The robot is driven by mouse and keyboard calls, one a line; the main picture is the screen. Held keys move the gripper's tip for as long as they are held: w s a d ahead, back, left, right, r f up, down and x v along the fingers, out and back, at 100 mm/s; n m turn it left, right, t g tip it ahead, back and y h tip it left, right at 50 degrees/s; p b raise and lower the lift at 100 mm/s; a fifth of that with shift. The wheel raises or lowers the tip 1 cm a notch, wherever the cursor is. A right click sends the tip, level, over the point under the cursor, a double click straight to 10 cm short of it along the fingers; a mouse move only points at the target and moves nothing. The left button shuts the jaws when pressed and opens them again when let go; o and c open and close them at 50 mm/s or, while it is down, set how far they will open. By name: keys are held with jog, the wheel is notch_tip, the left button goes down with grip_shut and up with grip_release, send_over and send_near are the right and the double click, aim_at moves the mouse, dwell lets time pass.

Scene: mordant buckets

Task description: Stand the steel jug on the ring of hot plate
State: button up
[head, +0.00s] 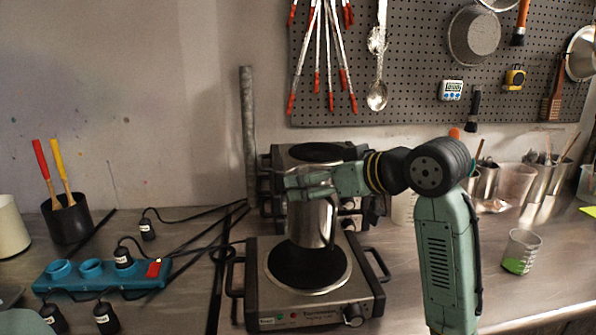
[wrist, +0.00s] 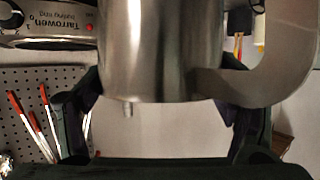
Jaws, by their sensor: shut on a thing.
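The steel jug (head: 312,224) is upright in the head view, with my gripper (head: 300,187) shut on its upper part. Its base overlaps the back part of the dark ring (head: 308,270) of the front hot plate (head: 272,317); I cannot tell whether it touches. In the wrist view the jug (wrist: 160,50) fills the top middle, its broad handle (wrist: 285,60) to the right, between the fingers of my gripper (wrist: 160,115). Part of a hot plate (wrist: 50,25) shows at the upper left there.
A second hot plate (head: 280,160) stands behind the front one. A blue socket strip (head: 90,275) with black plugs and cables lies at left. A dark pot (head: 68,222) with tool handles stands behind it. A beaker with green contents (head: 521,252) stands at right.

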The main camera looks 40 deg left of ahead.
jog(key=shift+a+f+b, duration=0.2)
jog(key=shift+f+b, duration=0.6)
jog(key=shift+f, duration=0.1)
jog(key=shift+a+f+b, duration=0.15)
jog(key=shift+f+b, duration=0.7)
jog(key=shift+a+f+b, duration=0.2)
jog(key=shift+f+b, duration=0.6)
jog(key=shift+f, duration=0.1)
jog(key=shift+d+f, duration=0.1)
jog(key=shift+f, duration=0.4)
jog(key=o, duration=1.8)
jog(key=shift+c, duration=0.2)
jog(key=shift+o, duration=0.7)
jog(key=shift+f, duration=0.1)
